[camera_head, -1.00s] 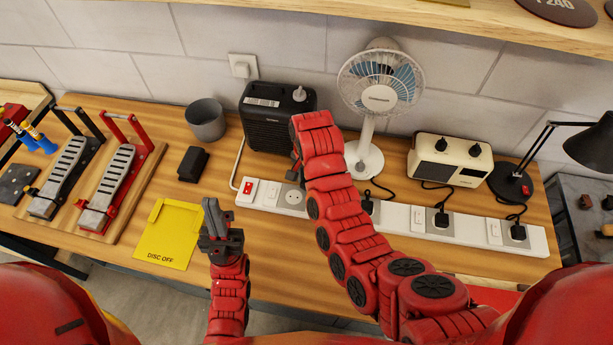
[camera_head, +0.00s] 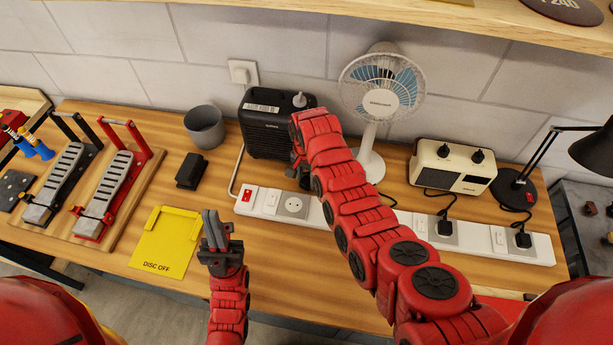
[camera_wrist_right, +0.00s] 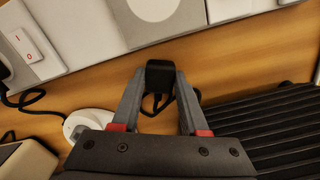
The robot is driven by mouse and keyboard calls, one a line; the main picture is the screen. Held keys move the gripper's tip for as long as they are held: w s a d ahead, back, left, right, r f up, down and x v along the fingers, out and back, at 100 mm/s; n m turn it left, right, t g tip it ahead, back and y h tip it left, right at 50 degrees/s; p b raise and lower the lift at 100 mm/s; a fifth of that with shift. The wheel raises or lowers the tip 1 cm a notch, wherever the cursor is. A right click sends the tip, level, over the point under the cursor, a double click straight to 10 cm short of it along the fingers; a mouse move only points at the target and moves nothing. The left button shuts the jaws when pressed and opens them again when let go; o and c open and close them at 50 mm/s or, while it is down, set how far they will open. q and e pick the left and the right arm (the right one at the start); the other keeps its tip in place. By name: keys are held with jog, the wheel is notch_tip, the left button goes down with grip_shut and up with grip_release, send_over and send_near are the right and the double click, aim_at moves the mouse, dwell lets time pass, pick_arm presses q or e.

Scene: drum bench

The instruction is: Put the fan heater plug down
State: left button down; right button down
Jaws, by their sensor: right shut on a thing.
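The fan heater (camera_head: 262,128) is a black box at the back of the bench, left of the fan. In the right wrist view its ribbed side (camera_wrist_right: 275,120) is at the lower right. My right gripper (camera_wrist_right: 160,82) is shut on the black fan heater plug (camera_wrist_right: 160,73), whose cord loops between the fingers. In the head view my right gripper (camera_head: 299,165) is partly hidden behind my arm, between the heater and the white power strip (camera_head: 270,212); the plug cannot be made out there. My left gripper (camera_head: 214,230) is near the front edge, away from the plug; its finger opening is unclear.
The strip has an empty socket (camera_head: 293,205) at its left part and black plugs at its right. A white fan (camera_head: 371,165), a cream radio (camera_head: 452,167) and a lamp (camera_head: 515,188) stand behind it. A yellow DISC OFF plate (camera_head: 165,240) and black block (camera_head: 191,170) lie left.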

jog(key=shift+f, duration=0.1)
jog(key=shift+f+b, duration=0.6)
jog(key=shift+b, duration=0.1)
jog(key=shift+c, duration=2.1)
grip_release()
jog(key=shift+r, duration=0.1)
jog(key=shift+r, duration=0.1)
